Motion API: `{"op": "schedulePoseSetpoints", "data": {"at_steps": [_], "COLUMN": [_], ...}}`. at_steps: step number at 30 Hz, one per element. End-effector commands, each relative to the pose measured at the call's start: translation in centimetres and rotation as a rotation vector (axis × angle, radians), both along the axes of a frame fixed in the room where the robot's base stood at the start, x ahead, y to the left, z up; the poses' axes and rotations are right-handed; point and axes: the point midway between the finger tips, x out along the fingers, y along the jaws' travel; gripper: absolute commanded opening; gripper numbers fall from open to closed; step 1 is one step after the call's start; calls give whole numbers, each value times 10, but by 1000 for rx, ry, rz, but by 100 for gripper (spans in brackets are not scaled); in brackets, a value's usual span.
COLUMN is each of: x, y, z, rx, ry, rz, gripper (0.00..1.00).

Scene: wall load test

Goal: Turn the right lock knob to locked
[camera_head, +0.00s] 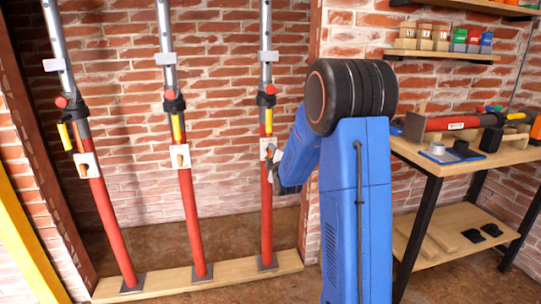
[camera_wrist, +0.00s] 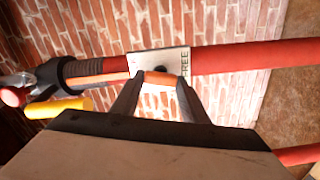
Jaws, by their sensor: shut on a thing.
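The right lock knob (camera_wrist: 159,79) is a small orange piece on a white plate (camera_wrist: 160,60) marked "FREE" in the wrist view. The plate sits on the red lower tube (camera_wrist: 250,58) of the right prop, and it also shows in the head view (camera_head: 265,143). My gripper (camera_wrist: 160,84) is shut on the knob, with one finger on either side. Part of the plate's lettering is hidden behind a finger. In the head view my gripper (camera_head: 277,156) is at the plate, and my arm partly hides it.
Two similar props with white plates and orange knobs, the middle one (camera_head: 190,220) and the left one (camera_head: 107,215), stand on the wooden sill (camera_head: 150,287). A yellow handle (camera_wrist: 58,107) hangs beside the right prop. A workbench (camera_head: 440,160) with tools is at the right.

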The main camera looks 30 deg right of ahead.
Motion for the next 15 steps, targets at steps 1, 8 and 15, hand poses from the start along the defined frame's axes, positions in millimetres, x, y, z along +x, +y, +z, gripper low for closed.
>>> {"op": "schedulePoseSetpoints", "data": {"at_steps": [1,8,15], "x": [0,0,0], "y": [1,1,1], "z": [-1,-2,-3], "rx": [-33,-167,-243], "ry": [12,51,73], "rz": [1,1,2], "gripper": [18,18,18]}}
